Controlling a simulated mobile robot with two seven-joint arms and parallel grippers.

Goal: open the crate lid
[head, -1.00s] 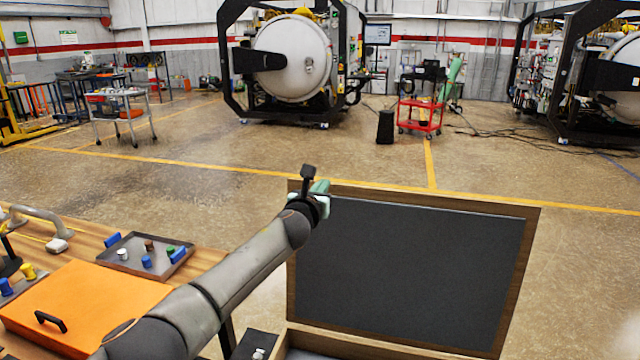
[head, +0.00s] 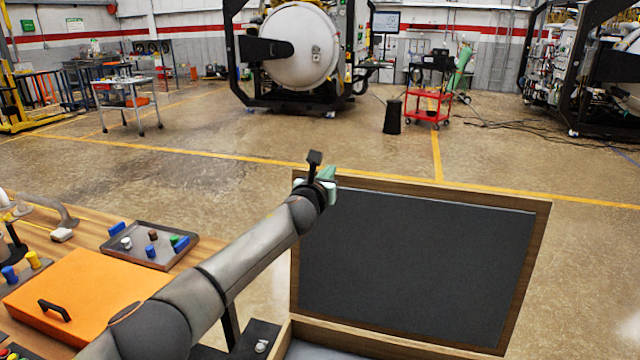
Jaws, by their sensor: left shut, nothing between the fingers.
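The crate lid (head: 412,268) stands raised, near upright, at the right of centre in the head view. It has a wooden frame and a dark inner panel. The crate (head: 375,345) below shows only its wooden back rim and a bit of light interior at the bottom edge. My left gripper (head: 326,176) is at the lid's top left corner, shut, with nothing seen between its fingers. Whether it touches the lid I cannot tell. My right gripper is out of view.
A wooden table (head: 90,222) at left holds an orange case (head: 85,298) with a black handle and a grey tray (head: 150,247) of small coloured pieces. A red cart (head: 428,106) and a furnace (head: 300,48) stand far back. The floor behind the lid is clear.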

